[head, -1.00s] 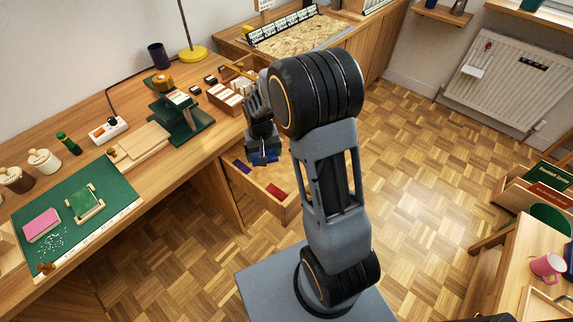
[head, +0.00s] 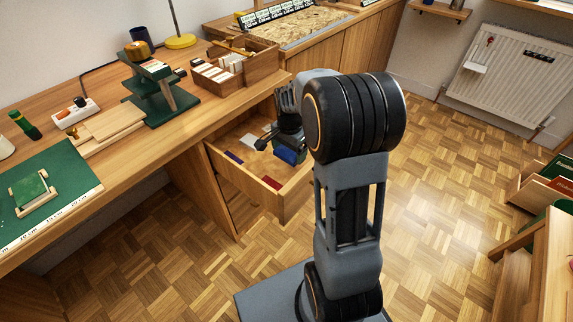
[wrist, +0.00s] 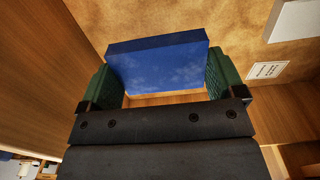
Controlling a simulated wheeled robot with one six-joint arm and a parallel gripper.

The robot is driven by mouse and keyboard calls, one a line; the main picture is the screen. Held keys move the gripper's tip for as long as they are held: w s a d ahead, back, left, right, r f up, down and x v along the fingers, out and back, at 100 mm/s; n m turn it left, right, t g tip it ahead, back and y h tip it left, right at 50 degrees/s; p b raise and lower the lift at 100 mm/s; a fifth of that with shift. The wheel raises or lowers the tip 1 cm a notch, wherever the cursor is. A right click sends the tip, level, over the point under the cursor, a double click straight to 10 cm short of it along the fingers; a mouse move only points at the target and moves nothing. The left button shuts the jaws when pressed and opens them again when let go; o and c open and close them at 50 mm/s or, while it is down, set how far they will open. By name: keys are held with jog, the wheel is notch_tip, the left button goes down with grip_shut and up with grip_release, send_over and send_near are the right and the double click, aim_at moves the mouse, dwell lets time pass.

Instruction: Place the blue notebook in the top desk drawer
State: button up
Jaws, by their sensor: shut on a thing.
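The blue notebook (wrist: 160,65) is held between the two green finger pads of my gripper (wrist: 165,75) in the wrist view. In the head view the notebook (head: 290,150) hangs below my gripper (head: 284,148), over the open desk drawer (head: 240,185). The drawer's pale bottom shows beyond the notebook in the wrist view. I cannot tell whether the notebook touches the drawer bottom. My arm hides the drawer's right side in the head view.
Inside the drawer lie a dark blue item (head: 234,157), a red item (head: 271,182) and a pale card (head: 247,143). A wooden card box (head: 262,68) stands on the desktop above. The parquet floor (head: 150,262) in front is clear.

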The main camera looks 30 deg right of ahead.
aim_at(289, 168)
jog(key=shift+f+b, duration=0.95)
jog(key=shift+f, duration=1.85)
jog(key=shift+f, duration=0.1)
jog(key=o, duration=0.7)
jog(key=shift+c, duration=0.2)
notch_tip(289, 168, up, 12)
jog(key=p, duration=0.4)
